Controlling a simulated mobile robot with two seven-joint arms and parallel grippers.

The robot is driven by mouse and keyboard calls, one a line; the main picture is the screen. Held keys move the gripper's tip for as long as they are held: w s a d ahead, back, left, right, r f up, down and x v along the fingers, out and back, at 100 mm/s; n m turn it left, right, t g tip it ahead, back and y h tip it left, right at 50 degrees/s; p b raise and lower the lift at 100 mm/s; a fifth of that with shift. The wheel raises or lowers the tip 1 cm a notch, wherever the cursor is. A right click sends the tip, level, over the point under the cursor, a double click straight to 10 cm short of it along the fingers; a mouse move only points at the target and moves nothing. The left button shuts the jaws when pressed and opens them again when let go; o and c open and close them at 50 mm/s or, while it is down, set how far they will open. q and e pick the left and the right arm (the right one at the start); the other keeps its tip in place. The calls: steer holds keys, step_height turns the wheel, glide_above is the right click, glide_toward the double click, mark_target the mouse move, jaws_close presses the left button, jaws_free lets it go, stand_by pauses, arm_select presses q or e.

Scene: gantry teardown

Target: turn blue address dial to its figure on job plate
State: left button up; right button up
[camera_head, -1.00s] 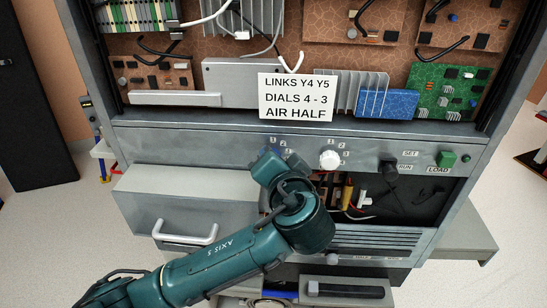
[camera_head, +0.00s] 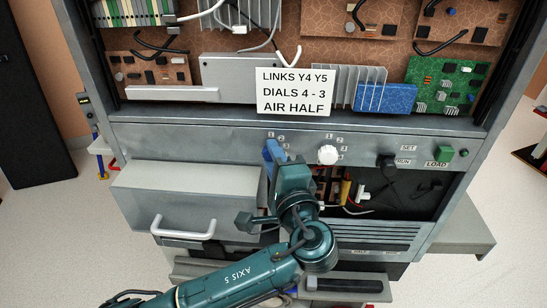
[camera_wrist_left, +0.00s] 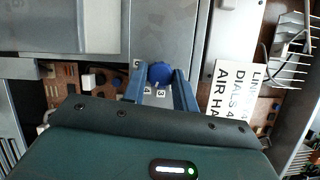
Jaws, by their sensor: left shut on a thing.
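The blue address dial (camera_wrist_left: 160,73) is on the panel, between my left gripper's fingertips in the wrist view. My left gripper (camera_wrist_left: 159,76) is shut on it; figures 3 and 4 show beside the dial, and I cannot tell where it points. In the head view my left gripper (camera_head: 272,152) reaches up to the panel and largely hides the dial, with figures 1 and 2 above. The job plate (camera_head: 295,92) reads LINKS Y4 Y5, DIALS 4 - 3, AIR HALF. It also shows partly in the wrist view (camera_wrist_left: 232,92). My right gripper is not in view.
A white dial (camera_head: 328,155) is to the right on the same panel. Further right are a black SET/RUN switch (camera_head: 387,161) and a green LOAD button (camera_head: 443,154). A drawer with a handle (camera_head: 184,230) projects at lower left. Circuit boards fill the bay above.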

arm_select(q)
steer(key=shift+m+t, duration=0.3)
steer(key=shift+m, duration=0.5)
steer(key=o, duration=1)
steer(key=shift+c, duration=0.2)
steer(key=shift+f, duration=0.1)
steer(key=b+v, duration=0.2)
steer(key=v, duration=1)
steer(key=shift+b, duration=0.35)
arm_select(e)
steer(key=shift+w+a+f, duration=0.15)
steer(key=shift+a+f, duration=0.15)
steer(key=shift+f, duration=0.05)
